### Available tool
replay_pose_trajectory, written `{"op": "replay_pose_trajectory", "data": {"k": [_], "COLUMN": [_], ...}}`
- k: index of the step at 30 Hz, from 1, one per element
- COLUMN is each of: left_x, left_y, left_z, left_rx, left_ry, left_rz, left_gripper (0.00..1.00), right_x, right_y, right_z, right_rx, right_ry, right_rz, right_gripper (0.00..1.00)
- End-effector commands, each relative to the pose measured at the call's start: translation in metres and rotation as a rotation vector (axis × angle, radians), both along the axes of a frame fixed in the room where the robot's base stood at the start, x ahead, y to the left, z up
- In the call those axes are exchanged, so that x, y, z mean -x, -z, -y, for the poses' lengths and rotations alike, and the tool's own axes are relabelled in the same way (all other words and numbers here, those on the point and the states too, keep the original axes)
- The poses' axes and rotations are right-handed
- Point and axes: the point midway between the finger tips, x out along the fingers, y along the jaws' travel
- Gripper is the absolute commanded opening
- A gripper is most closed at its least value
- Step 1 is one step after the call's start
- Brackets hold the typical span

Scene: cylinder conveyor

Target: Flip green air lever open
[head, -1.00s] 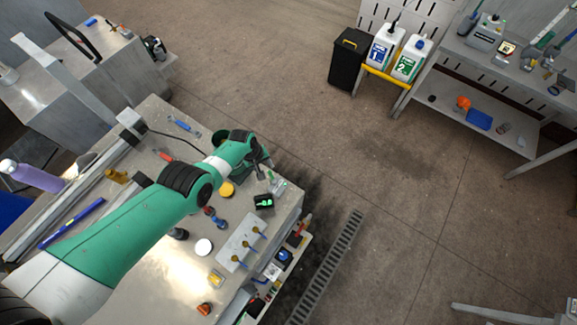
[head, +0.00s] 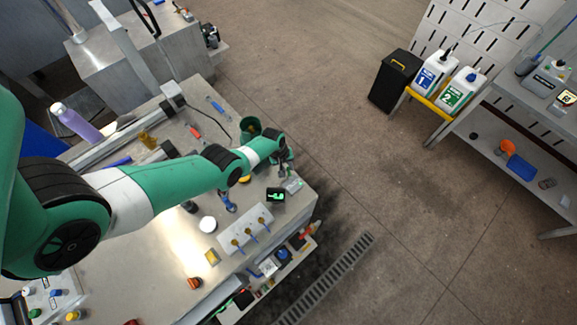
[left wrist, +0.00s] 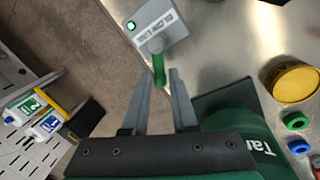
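A small grey box (left wrist: 157,22) with a lit green square carries a green lever (left wrist: 158,68) in the left wrist view. The lever sticks out toward my left gripper (left wrist: 158,76). The gripper is open, its two grey fingers on either side of the lever's end with gaps to each. I cannot tell whether the lever touches anything. In the head view the grey box (head: 293,185) sits near the bench's far right corner, with my left gripper (head: 285,162) just above it. The lever is too small to make out there. My right gripper is not in view.
A black device with a green display (head: 276,196) stands close to the box. A yellow round tin (left wrist: 295,83) and coloured rings are at the right in the wrist view. The bench edge is close.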

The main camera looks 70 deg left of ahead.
Motion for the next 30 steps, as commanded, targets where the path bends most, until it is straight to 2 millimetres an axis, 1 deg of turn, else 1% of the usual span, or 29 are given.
{"op": "replay_pose_trajectory", "data": {"k": [1, 3, 4, 17, 23, 30], "left_x": [0.0, 0.0, 0.0, 0.001, 0.004, 0.01], "left_y": [0.0, 0.0, 0.0, -0.001, -0.001, -0.002], "left_z": [0.0, 0.0, 0.0, 0.0, 0.001, 0.002], "left_rx": [0.0, 0.0, 0.0, 0.0, 0.0, 0.0], "left_ry": [0.0, 0.0, 0.0, -0.019, -0.1, -0.261], "left_rz": [0.0, 0.0, 0.0, 0.0, -0.001, 0.0], "left_gripper": [0.16, 0.03, 0.0, 0.0, 0.0, 0.0], "right_x": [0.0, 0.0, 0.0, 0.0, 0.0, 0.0], "right_y": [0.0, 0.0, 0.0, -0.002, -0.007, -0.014], "right_z": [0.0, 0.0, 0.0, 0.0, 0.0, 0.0], "right_rx": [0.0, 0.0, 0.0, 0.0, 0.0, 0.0], "right_ry": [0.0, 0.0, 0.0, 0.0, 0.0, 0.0], "right_rz": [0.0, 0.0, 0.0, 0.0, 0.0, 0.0], "right_gripper": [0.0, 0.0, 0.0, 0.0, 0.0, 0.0]}}
